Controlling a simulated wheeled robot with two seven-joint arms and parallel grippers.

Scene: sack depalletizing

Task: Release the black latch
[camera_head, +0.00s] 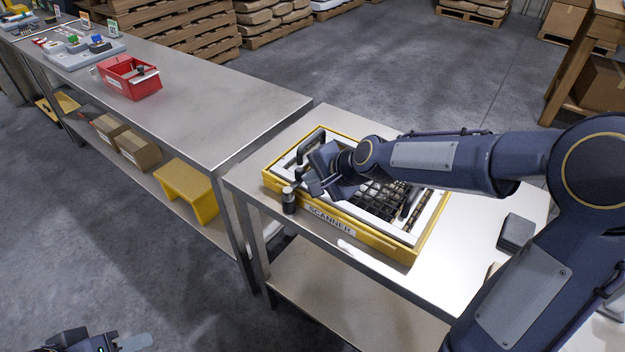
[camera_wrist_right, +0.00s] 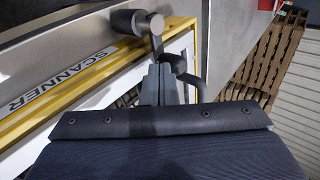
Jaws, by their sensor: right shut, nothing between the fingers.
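The black latch (camera_head: 289,200) is a short dark cylinder at the front left corner of the yellow-framed scanner box (camera_head: 388,246). My left gripper (camera_head: 132,343) is at the bottom left edge, mostly cut off and away from the scanner.
A black handle (camera_head: 310,146) rises from the white lid, behind my right gripper. The scanner stands on a steel table (camera_head: 480,240) with a dark grey block (camera_head: 516,233) at right. A long steel bench (camera_head: 210,105) at left carries a red box (camera_head: 130,77).

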